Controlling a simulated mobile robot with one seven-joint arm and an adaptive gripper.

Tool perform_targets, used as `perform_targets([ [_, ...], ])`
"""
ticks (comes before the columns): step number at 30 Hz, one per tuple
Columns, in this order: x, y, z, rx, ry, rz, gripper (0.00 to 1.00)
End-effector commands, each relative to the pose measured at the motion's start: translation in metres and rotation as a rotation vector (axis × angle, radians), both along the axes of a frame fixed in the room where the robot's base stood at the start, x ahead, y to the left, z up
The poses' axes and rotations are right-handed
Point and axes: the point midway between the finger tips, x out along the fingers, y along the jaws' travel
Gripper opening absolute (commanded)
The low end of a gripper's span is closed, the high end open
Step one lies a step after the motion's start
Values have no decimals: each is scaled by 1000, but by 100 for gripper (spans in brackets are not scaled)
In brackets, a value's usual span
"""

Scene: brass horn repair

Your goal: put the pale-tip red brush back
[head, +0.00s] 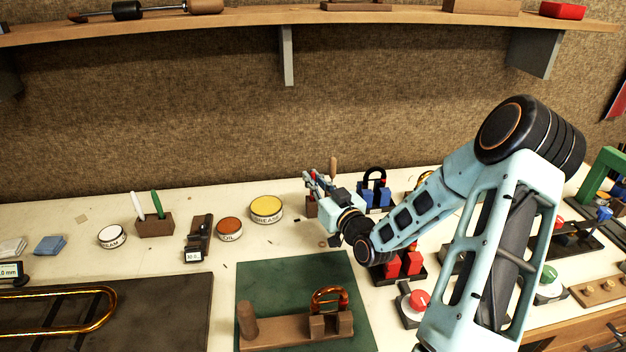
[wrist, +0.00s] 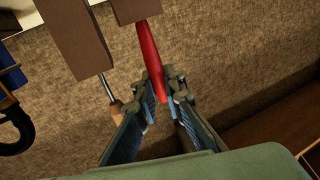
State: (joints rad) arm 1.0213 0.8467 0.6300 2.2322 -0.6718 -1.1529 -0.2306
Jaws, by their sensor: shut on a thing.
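My gripper (wrist: 165,88) is shut on the red brush (wrist: 148,50), gripping its slim red handle. In the wrist view the handle runs from the fingers to a brown block (wrist: 135,10) at the top edge. I cannot tell whether the brush is inside the block or only in front of it. The pale tip cannot be made out. In the head view my gripper (head: 314,184) is at the back middle of the bench, just above a small brown block (head: 311,209); the brush is hardly visible there.
A second brown block (wrist: 75,38) is beside the brush, with a wooden-handled tool (wrist: 115,106) by it.

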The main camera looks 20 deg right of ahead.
Motion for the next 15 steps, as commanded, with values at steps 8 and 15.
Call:
perform_targets([
  [8,0,0,-1,0,0,0,26],
  [15,0,0,0,1,0,0,26],
])
